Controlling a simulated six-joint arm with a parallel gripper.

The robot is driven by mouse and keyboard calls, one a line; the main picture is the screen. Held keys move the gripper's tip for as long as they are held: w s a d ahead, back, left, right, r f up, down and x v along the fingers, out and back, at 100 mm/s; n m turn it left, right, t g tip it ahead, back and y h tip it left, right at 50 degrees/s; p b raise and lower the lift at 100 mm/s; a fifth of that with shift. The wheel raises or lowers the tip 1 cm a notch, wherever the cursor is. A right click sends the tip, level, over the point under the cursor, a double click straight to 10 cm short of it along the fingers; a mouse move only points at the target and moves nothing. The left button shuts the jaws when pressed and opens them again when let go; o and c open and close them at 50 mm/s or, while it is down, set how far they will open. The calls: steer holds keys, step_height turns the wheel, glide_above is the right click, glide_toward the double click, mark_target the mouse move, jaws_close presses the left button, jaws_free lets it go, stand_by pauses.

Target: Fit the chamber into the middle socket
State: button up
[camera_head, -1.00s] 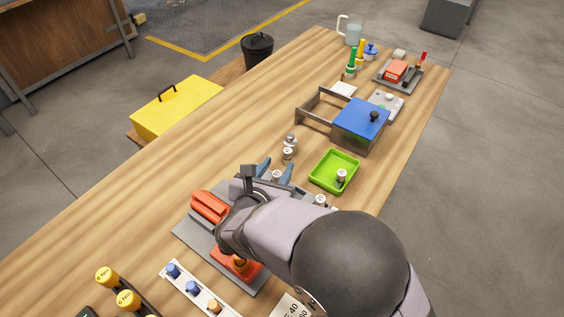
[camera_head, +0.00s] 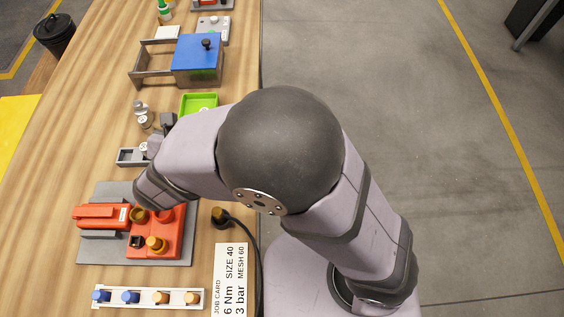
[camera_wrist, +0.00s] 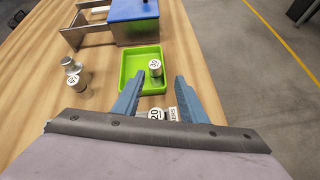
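My gripper (camera_wrist: 158,80) is open in the wrist view, its two blue fingers apart. A small metal cylinder marked 20 (camera_wrist: 157,114) shows low between the fingers, near their base, with no visible grip on it. Another capped metal cylinder (camera_wrist: 155,69) stands in the green tray (camera_wrist: 125,66) ahead of the fingertips. Two more metal cylinders (camera_wrist: 76,83) stand on the table to the left. I cannot tell which cylinder is the chamber. In the head view, my arm hides the fingers. A red block (camera_head: 170,240) with brass-coloured fittings lies on a grey plate (camera_head: 100,250); its middle is partly covered.
A small grey holder (camera_head: 130,157) lies beyond the red block. A white rack (camera_head: 145,297) with blue and orange pieces and a job card (camera_head: 230,280) are at the near side. A blue-topped box (camera_head: 197,58) stands farther back. Bare table lies along the left.

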steer(key=w+d+f+m+g+h, duration=0.2)
steer(key=d+m+g+h, duration=0.2)
steer(key=d+m, duration=0.75)
steer(key=s+d+f+m+g+y, duration=0.1)
steer(key=s+d+m+g, duration=0.3)
steer(key=d+m, duration=0.5)
steer(key=s+d+f+m+g+y, duration=0.2)
steer(key=s+d+m, duration=0.6)
steer(key=d, duration=0.4)
steer(key=shift+s+f+m+g+y, duration=0.2)
steer(key=shift+s+m+g+y, duration=0.15)
steer(key=shift+m+g, duration=0.5)
steer(key=shift+o, duration=0.5)
steer(key=m, duration=0.1)
steer(key=s+m+y, duration=0.1)
steer(key=shift+m, duration=0.4)
